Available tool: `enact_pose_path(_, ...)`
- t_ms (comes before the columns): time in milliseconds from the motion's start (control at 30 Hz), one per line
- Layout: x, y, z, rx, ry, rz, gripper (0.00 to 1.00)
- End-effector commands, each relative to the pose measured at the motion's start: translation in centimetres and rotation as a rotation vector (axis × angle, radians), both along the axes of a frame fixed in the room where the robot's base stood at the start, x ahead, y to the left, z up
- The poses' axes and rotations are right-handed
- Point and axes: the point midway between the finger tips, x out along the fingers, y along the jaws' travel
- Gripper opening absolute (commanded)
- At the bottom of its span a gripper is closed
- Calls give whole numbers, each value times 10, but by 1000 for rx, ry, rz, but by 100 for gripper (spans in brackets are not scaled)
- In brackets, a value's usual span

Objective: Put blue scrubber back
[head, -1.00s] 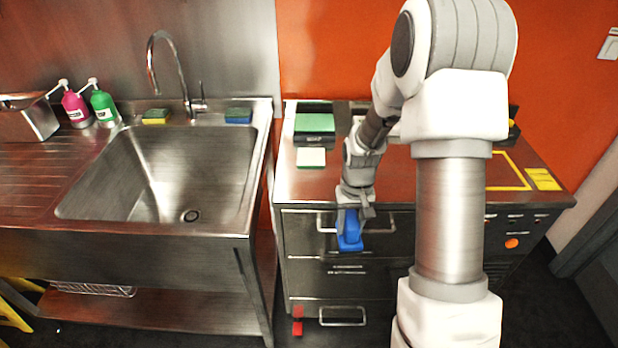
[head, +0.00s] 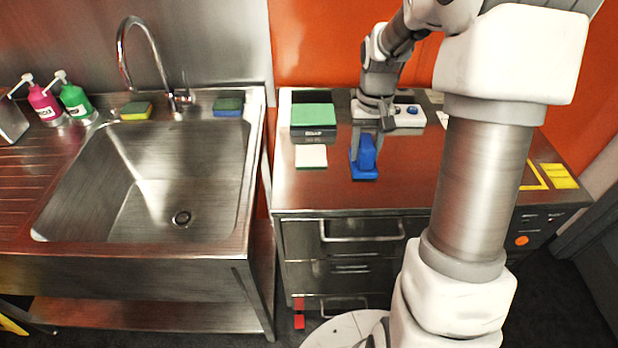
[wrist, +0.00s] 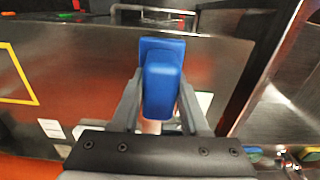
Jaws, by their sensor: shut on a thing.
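The blue scrubber (head: 366,156) has an upright handle on a flat blue base. My gripper (head: 367,137) is shut on its handle from above, over the brown counter right of the sink. In the wrist view the blue scrubber (wrist: 162,85) sits between the two fingers (wrist: 160,105), its base at the far end. I cannot tell whether the base touches the counter or hangs just above it.
A white-and-green sponge (head: 311,156) and a green-topped box (head: 313,118) stand left of the scrubber. A white device (head: 408,117) is behind it. The counter (head: 300,195) is clear in front. The steel sink (head: 140,180) is left, across a gap.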

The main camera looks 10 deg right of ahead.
Motion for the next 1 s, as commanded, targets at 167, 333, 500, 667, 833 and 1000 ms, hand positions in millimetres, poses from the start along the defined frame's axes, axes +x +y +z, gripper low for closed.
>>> enact_pose_path(167,1,1,-1,0,0,1,0)
enact_pose_path(333,9,22,-14,2,3,6,0)
enact_pose_path(500,25,58,-38,1,3,8,0)
enact_pose_path(667,39,88,-57,1,1,6,0)
enact_pose_path(833,47,104,-68,0,0,1,0)
enact_pose_path(1000,48,107,-78,0,1,0,0)
